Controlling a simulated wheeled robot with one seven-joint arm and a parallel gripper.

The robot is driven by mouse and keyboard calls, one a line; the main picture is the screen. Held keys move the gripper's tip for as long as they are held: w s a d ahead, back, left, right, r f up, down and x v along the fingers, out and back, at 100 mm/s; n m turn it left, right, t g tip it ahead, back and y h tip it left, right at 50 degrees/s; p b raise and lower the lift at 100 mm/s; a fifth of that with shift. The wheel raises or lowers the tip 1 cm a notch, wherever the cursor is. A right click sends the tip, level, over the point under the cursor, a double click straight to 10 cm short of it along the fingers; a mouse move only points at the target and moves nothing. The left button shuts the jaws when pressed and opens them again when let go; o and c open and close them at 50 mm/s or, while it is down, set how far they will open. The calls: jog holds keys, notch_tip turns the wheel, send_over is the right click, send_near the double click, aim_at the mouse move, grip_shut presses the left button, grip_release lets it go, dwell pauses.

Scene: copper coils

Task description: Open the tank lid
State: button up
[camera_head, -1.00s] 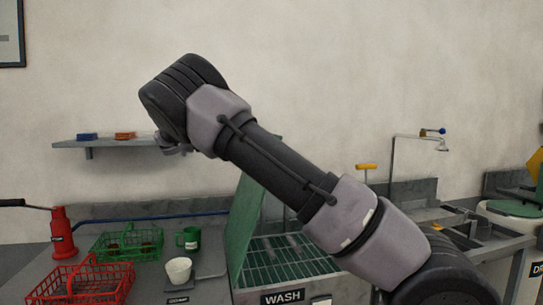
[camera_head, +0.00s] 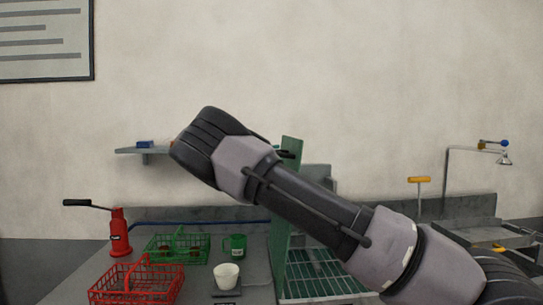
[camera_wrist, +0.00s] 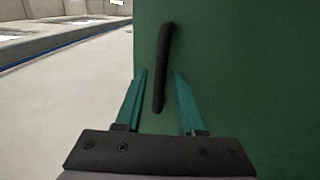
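The green tank lid (camera_head: 278,262) stands up, close to vertical, at the left side of the tank in the head view, partly hidden behind my arm. The tank's opening with its green grating (camera_head: 322,272) is exposed to the right of the lid. In the wrist view the lid's green face (camera_wrist: 245,80) fills the right side, with a dark bar handle (camera_wrist: 164,60) on it. My gripper (camera_wrist: 160,73) is open, its two teal fingers on either side of the handle's lower part, with visible gaps. My arm hides the gripper in the head view.
A yellow-topped handle (camera_head: 419,180) stands to the right.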

dwell(0.3)
jog(key=a, duration=1)
jog(key=shift+s+a+f, duration=0.2)
jog(key=shift+a+f, duration=0.2)
